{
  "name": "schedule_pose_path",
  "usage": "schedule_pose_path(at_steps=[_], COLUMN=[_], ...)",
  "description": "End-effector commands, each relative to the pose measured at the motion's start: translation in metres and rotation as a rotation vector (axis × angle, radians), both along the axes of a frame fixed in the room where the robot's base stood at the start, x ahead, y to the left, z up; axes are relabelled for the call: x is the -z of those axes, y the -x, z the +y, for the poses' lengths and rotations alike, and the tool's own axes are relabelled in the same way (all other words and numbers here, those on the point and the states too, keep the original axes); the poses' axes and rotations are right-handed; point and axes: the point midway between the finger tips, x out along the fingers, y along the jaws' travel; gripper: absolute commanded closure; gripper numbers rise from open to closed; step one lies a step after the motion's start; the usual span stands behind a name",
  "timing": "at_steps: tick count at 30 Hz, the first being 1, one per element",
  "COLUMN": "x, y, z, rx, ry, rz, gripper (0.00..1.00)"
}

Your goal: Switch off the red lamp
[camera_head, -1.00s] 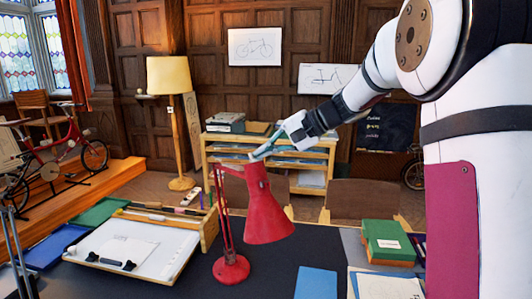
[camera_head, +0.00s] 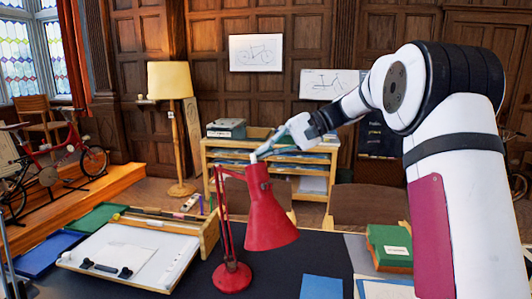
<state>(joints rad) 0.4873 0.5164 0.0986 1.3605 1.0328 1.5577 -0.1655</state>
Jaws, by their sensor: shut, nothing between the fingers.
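The red lamp (camera_head: 268,222) stands on the dark desk with its round base (camera_head: 231,277) down and its shade tilted down to the right. Its thin arm rises on the left side of the shade. My gripper (camera_head: 254,158) is shut and empty, with its fingertips at the top of the shade, seemingly touching or just above it. I cannot tell contact for sure. No switch is clearly visible, and I cannot tell whether the lamp is lit.
A drawing board (camera_head: 128,255) with paper lies left of the lamp. A green box (camera_head: 389,246) and a blue book (camera_head: 321,288) lie to the right. A wooden shelf unit (camera_head: 314,185) stands behind the desk, and a cream floor lamp (camera_head: 171,80) stands at the back left.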

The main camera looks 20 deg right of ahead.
Motion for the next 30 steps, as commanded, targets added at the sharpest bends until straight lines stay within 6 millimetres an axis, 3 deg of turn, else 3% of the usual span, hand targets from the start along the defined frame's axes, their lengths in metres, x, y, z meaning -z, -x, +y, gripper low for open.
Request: schedule_pose_path(at_steps=[30], x=[0.0034], y=[-0.0064], z=[0.0051], rx=[0.001], ry=[0.0], rz=[0.0], gripper=[1.0])
